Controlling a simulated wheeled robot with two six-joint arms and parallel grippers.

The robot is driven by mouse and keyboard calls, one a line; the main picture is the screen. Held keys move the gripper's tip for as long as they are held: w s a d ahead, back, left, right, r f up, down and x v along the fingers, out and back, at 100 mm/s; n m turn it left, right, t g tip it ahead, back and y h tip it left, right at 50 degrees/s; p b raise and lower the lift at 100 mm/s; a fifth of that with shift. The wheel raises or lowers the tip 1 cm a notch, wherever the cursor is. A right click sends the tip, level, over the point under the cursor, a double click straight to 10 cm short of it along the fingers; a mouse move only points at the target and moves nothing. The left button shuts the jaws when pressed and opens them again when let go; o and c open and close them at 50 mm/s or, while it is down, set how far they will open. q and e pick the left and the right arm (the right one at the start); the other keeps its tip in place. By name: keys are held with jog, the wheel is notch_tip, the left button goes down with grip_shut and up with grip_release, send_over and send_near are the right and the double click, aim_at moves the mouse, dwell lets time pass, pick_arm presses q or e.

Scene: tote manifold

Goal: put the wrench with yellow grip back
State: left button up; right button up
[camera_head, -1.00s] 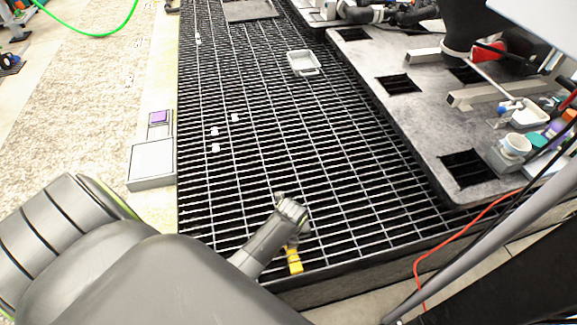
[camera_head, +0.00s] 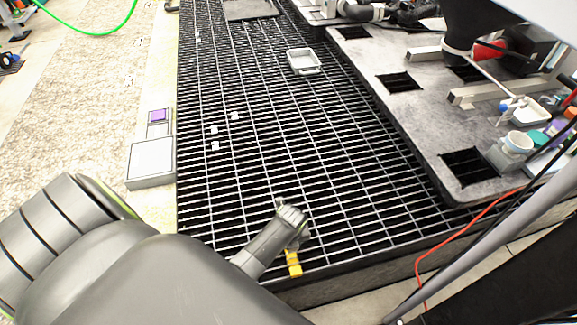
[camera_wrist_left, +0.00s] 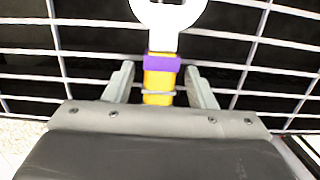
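The wrench shows in the left wrist view with a yellow grip (camera_wrist_left: 159,81), a purple band and a white head that runs out of the top edge. In the head view only a piece of its yellow grip (camera_head: 293,264) shows, near the front edge of the black grating (camera_head: 330,190). My left gripper (camera_wrist_left: 160,77) is open, with one finger on each side of the grip and a small gap on both sides. In the head view my left gripper (camera_head: 294,245) is partly hidden by its own wrist. My right gripper is not in view.
A purple square pad (camera_head: 158,115) and a pale grey plate (camera_head: 151,161) lie on the left border. A grey tray (camera_head: 303,62) and small white pieces (camera_head: 215,129) rest on the grating. A grey slab (camera_head: 425,120) with square holes stands right. The middle grating is mostly clear.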

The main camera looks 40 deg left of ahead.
pick_arm(q)
jog(key=shift+r, duration=0.1)
notch_tip(320, 180, up, 12)
jog(key=s+d+p, duration=0.1)
jog(key=p, duration=0.2)
jog(key=shift+d, duration=0.1)
dwell(0.5)
